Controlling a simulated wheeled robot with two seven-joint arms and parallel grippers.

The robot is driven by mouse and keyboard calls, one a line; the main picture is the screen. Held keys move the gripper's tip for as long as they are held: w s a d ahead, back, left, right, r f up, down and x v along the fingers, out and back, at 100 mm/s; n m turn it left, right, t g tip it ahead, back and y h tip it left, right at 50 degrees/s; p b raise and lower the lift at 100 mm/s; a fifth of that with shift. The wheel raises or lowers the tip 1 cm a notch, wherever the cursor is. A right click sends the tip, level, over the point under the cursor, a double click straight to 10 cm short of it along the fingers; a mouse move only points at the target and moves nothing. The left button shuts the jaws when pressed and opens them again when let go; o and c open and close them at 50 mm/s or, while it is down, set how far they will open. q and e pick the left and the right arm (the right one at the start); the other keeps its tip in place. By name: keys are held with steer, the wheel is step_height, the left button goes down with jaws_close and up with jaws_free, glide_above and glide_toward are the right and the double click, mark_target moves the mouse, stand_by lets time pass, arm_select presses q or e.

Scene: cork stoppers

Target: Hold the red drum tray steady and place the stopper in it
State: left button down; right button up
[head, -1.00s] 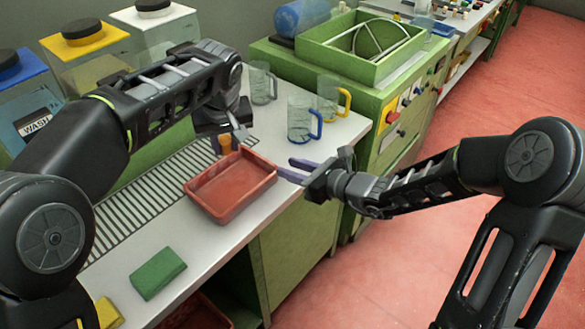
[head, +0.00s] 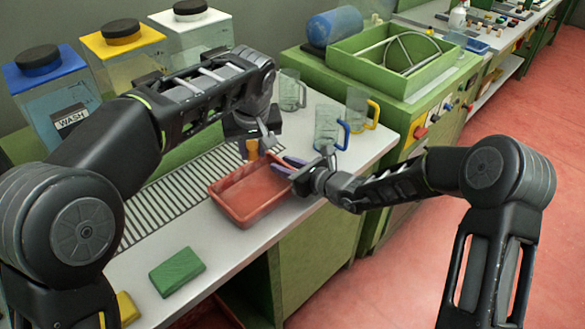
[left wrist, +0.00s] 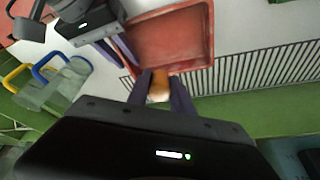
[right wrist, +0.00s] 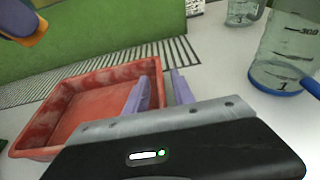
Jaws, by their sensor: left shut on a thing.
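The red tray (head: 232,212) lies on the light worktop, and also shows in the left wrist view (left wrist: 207,40) and the right wrist view (right wrist: 30,145). My left gripper (head: 254,150) is shut on an orange-brown cork stopper (left wrist: 159,88) and holds it near the tray's far rim. Stopper and gripper also show at the right wrist view's top left. My right gripper (right wrist: 160,92) is open at the tray's right wall, with one purple finger on the inner side and one outside. Whether they touch the wall is unclear.
Glass mugs with blue (head: 328,127) and yellow (head: 361,108) handles stand behind my right gripper. A striped grate (head: 165,205) lies left of the tray. A green block (head: 177,272) lies at the front. A green machine (head: 395,85) stands beyond.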

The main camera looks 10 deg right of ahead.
jaws_close()
stand_by(0.3)
stand_by(1.2)
